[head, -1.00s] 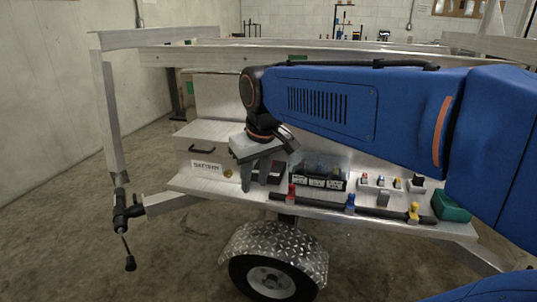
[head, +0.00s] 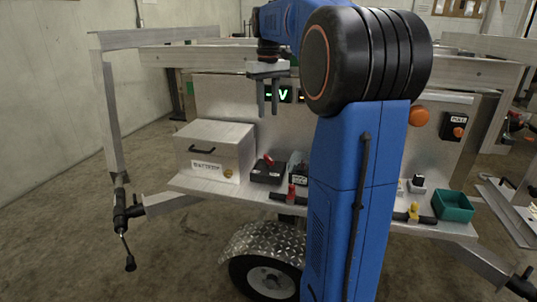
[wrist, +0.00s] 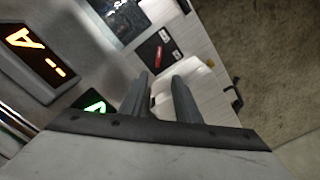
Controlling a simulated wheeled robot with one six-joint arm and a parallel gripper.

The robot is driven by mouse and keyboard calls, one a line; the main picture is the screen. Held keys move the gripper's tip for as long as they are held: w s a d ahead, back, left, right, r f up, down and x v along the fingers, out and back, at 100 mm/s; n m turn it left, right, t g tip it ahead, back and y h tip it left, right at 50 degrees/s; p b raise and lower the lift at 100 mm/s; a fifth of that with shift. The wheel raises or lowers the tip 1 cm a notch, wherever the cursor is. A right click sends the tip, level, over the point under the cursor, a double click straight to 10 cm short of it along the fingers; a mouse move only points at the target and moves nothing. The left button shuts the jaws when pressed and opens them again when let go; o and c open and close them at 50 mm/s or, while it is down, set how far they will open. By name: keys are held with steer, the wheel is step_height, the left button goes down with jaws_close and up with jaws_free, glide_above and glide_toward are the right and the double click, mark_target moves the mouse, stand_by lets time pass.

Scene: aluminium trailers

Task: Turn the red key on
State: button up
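The red key (head: 268,160) sits on top of a small black box (head: 266,172) on the trailer shelf, right of the silver battery box. It also shows as a slim red shape in the wrist view (wrist: 158,56), on the dark box face. My gripper (head: 268,112) points down, above and apart from the key, in front of the upright panel. Its two fingers are apart with nothing between them, also seen in the wrist view (wrist: 161,76). My blue arm hides the middle of the shelf and panel.
The silver battery box (head: 215,150) stands left of the black box. A red handle (head: 291,191) and a yellow handle (head: 413,211) sit along the front pipe. A green bin (head: 453,206) is at right. A green-lit display (head: 281,94) is behind my gripper.

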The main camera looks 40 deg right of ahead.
mark_target(269, 157)
steer(key=f, duration=1.7)
steer(key=shift+w+d+f, duration=0.15)
steer(key=shift+d, duration=0.05)
steer(key=shift+c, duration=0.3)
jaws_close()
